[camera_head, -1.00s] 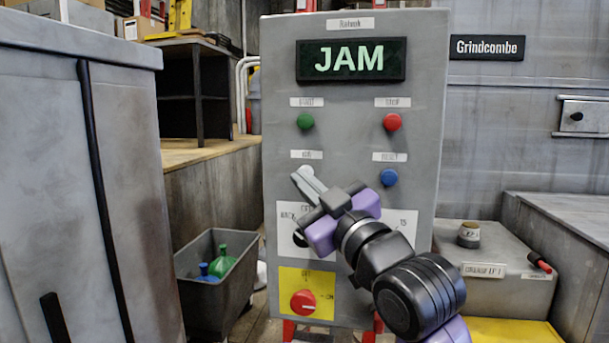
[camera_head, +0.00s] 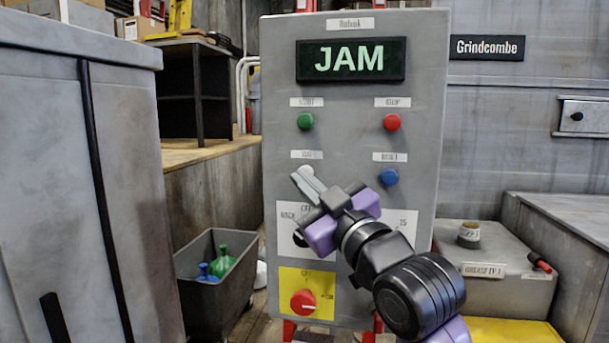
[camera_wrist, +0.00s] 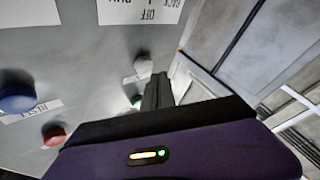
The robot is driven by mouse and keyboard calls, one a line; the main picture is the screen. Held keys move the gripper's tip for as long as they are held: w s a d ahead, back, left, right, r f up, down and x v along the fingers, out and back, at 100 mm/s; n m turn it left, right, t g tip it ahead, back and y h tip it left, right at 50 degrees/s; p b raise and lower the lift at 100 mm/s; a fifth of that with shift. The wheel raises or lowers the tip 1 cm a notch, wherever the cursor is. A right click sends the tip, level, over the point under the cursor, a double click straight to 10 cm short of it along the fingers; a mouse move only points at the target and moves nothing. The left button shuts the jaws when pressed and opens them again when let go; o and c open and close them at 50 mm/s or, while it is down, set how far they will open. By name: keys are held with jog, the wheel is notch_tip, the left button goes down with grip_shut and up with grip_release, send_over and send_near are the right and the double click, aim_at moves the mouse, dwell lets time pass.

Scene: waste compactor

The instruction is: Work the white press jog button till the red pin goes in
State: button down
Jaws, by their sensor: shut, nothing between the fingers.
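The white jog button (camera_head: 306,172) is on the grey control panel, below the green button, and partly hidden behind my fingertips. It also shows in the wrist view (camera_wrist: 141,65), just left of the finger ends. My gripper (camera_head: 303,181) is shut and empty, pointing up and left at the panel by this button. It also shows in the wrist view (camera_wrist: 161,78). I cannot tell whether the fingertips touch the button. A red-ended pin (camera_head: 540,263) sticks out of the grey box at the right; I cannot tell whether it is the task's pin.
The panel screen (camera_head: 351,60) reads JAM. Green (camera_head: 305,121), red (camera_head: 392,122) and blue (camera_head: 389,177) buttons surround the white one. A red rotary switch (camera_head: 303,302) sits on a yellow plate below.

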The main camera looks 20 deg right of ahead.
jog(key=shift+w, duration=0.1)
jog(key=shift+w+d, duration=0.2)
jog(key=shift+w, duration=0.05)
jog(key=shift+w+d, duration=0.35)
jog(key=shift+w, duration=0.05)
dwell(2.2)
dwell(0.6)
jog(key=shift+s+a, duration=0.55)
jog(key=shift+s, duration=0.2)
jog(key=shift+s+a+p, duration=0.25)
jog(key=shift+s+a, duration=0.5)
jog(key=shift+s, duration=0.3)
jog(key=shift+s+a+p, duration=0.2)
jog(key=shift+s+a, duration=0.55)
jog(key=shift+s, duration=0.25)
jog(key=shift+r, duration=0.1)
